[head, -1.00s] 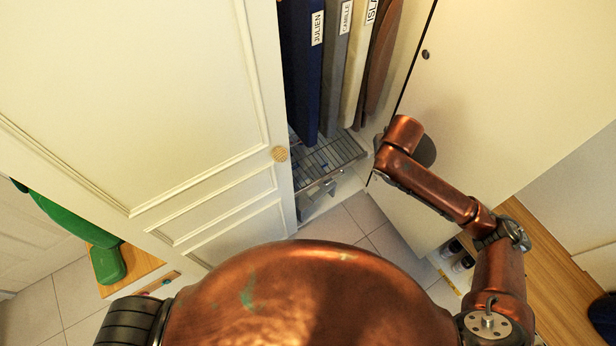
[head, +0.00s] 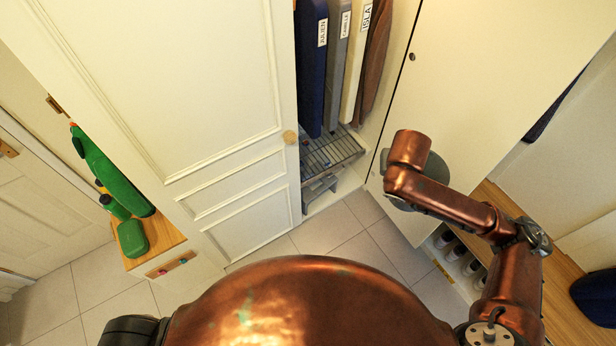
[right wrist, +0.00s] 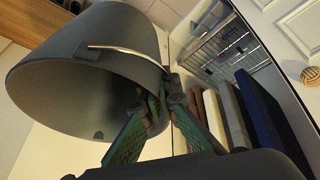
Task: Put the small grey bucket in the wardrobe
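The small grey bucket (right wrist: 90,70) fills the left of the right wrist view, tilted, with its metal handle across its side. My right gripper (right wrist: 160,105) has its green-padded fingers closed at the bucket's edge; the exact contact is partly hidden. In the head view the bucket (head: 436,168) shows only in part behind my copper right arm, in front of a flat cream door. The wardrobe (head: 350,185) stands open left of the bucket, with a wire rack (head: 330,152) low inside. The rack also shows in the right wrist view (right wrist: 222,40). My left gripper is out of view.
Labelled upright boards or cases (head: 340,70) hang above the rack. A white panelled door (head: 220,110) with a round knob (head: 290,137) is at the wardrobe's left. Shoes (head: 458,252) are at lower right. Tiled floor is clear.

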